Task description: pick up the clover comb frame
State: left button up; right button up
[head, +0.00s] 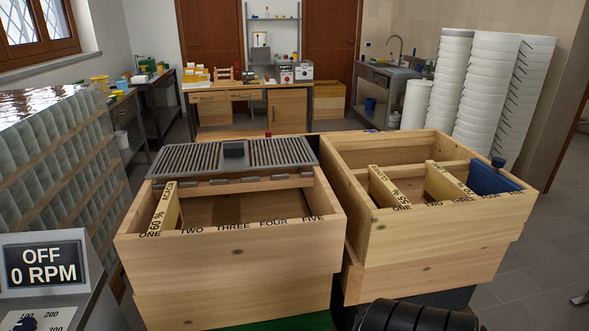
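No frame's lettering reads clearly as clover. In the right wooden box, a pale wooden comb frame (384,186) stands at the left with partly readable "55 %" lettering. A second comb frame (447,181) stands right of it, its lettering too small to read. In the left wooden box (240,250), a comb frame (165,208) marked "60 %" and apparently "ACACIA" stands at slot ONE. The right box (430,250) is open on top. Slot words run along both front rims; the left box's read ONE to FIVE. Neither of my grippers is in view.
A grey slatted grille (200,158) covers the rear of the left box. A blue object (490,180) sits at the right box's right end. A machine panel reading "OFF 0 RPM" (43,265) stands front left. White stacked tubs (487,90) stand behind right.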

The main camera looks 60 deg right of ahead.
aim_at(383, 193)
jog(key=z, duration=2.45)
